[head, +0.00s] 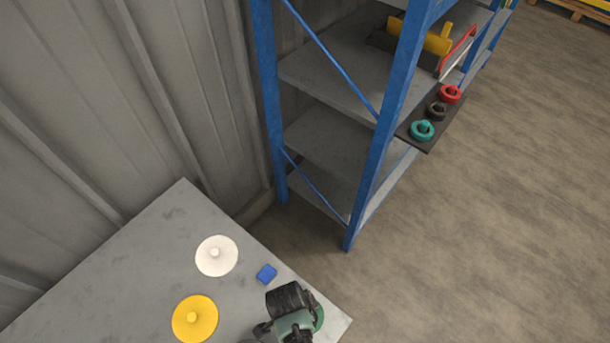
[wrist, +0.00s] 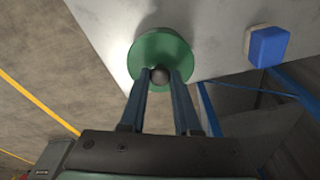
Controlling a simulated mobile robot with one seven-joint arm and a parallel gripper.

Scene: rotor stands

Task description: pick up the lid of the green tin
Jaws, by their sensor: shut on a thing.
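The green lid (wrist: 158,48) is a round disc with a small dark knob (wrist: 160,74) in the wrist view. My gripper (wrist: 161,77) is shut on that knob, one finger on each side. In the head view, my gripper (head: 290,322) is over the table's near right corner and hides most of the green tin. Only a green round edge (head: 319,316) shows at its right. I cannot tell whether the lid is apart from the tin body.
A white round lid (head: 216,255) and a yellow one (head: 195,318) are on the grey table (head: 160,240). A blue block (head: 266,274) lies near my gripper. A blue shelf rack (head: 385,130) stands beyond, with a dark board (head: 416,142) bearing red, dark and teal rings.

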